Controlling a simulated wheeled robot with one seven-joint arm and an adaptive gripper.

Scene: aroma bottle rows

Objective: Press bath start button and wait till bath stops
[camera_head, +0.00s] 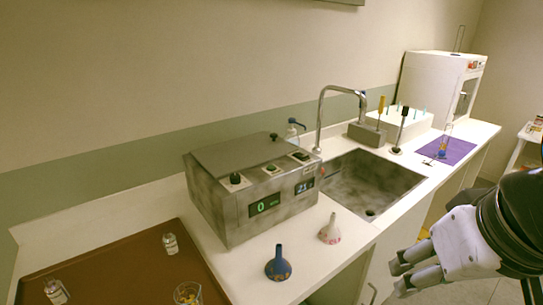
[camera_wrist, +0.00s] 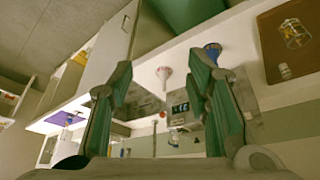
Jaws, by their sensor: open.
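The bath (camera_head: 265,215), a grey metal box with a lid, stands on the counter left of the sink. Its front has a green display (camera_head: 265,204) reading 0 and a smaller bluish display (camera_head: 305,186). Its top front edge carries a dark knob (camera_head: 235,178) and further small controls (camera_head: 300,156); I cannot tell which is the start button. My gripper (camera_head: 398,281) is open and empty at the lower right, in front of the counter and well apart from the bath. In the wrist view the bath (camera_wrist: 183,117) shows partly behind a finger of my gripper (camera_wrist: 160,75).
A blue funnel (camera_head: 278,266) and a white-pink funnel (camera_head: 330,232) stand in front of the bath. A brown tray (camera_head: 120,270) with bottles lies left. The sink (camera_head: 370,180) with a tall faucet (camera_head: 320,115) is right, then a purple mat (camera_head: 452,150).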

